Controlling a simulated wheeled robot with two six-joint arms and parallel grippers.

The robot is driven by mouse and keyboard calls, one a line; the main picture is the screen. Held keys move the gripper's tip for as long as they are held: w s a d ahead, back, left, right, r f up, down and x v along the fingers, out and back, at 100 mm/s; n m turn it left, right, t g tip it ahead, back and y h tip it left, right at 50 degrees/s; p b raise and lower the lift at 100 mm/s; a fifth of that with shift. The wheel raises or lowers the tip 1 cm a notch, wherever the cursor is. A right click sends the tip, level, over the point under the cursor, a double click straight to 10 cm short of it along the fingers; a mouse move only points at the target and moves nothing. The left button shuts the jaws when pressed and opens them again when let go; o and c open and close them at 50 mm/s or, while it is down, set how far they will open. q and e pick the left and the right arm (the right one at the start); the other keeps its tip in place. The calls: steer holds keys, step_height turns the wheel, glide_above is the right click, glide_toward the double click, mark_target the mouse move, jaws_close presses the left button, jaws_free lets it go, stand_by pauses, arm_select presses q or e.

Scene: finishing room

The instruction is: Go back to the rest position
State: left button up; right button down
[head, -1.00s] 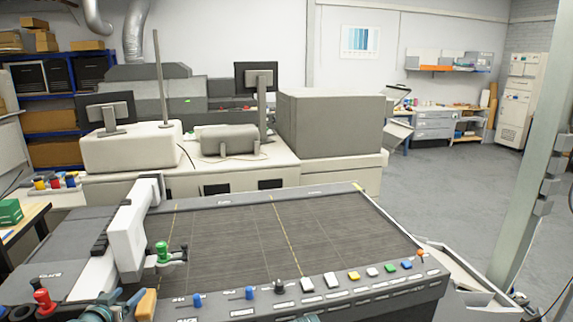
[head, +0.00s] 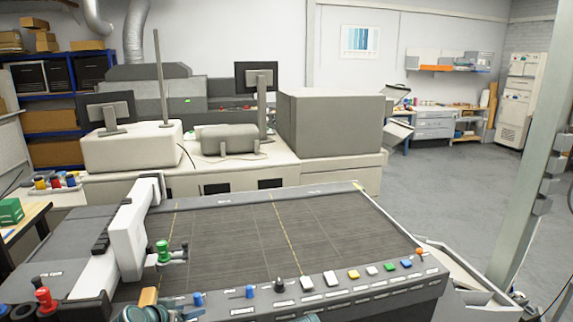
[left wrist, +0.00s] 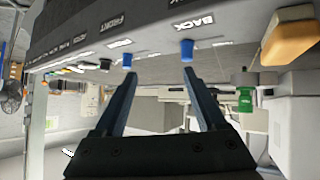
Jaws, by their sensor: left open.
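My left gripper shows in part at the bottom edge of the head view (head: 158,313), in front of the cutting machine's near edge. In the left wrist view its two dark fingers (left wrist: 160,73) are spread apart with nothing between them. Beyond the fingertips in that view are two blue knobs (left wrist: 128,60) on the machine's control panel, with labels "FRONT" and "BACK". The fingers appear apart from the knobs, though the exact gap is hard to tell. My right gripper is not visible.
The cutting machine's dark bed (head: 240,240) is bare. A white gantry (head: 130,235) with a green-topped knob (head: 163,252) stands at its left. A tan block (head: 148,297) sits close to my left gripper. A red knob (head: 43,298) is further left. Open floor (head: 440,200) lies at right.

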arm_select(q)
steer(key=s+d+f+m+g, duration=0.1)
steer(key=s+d+f+g, duration=0.2)
steer(key=d, duration=0.4)
steer(key=s+d+f+m+g, duration=0.1)
steer(key=s+d+f+g, duration=0.15)
steer(key=d, duration=0.45)
steer(key=s+d+f+g+y, duration=0.3)
steer(key=s+d, duration=0.4)
steer(key=s, duration=0.4)
steer(key=shift+s+g+y, duration=0.4)
steer(key=shift+g+y, duration=0.4)
steer(key=shift+g, duration=0.05)
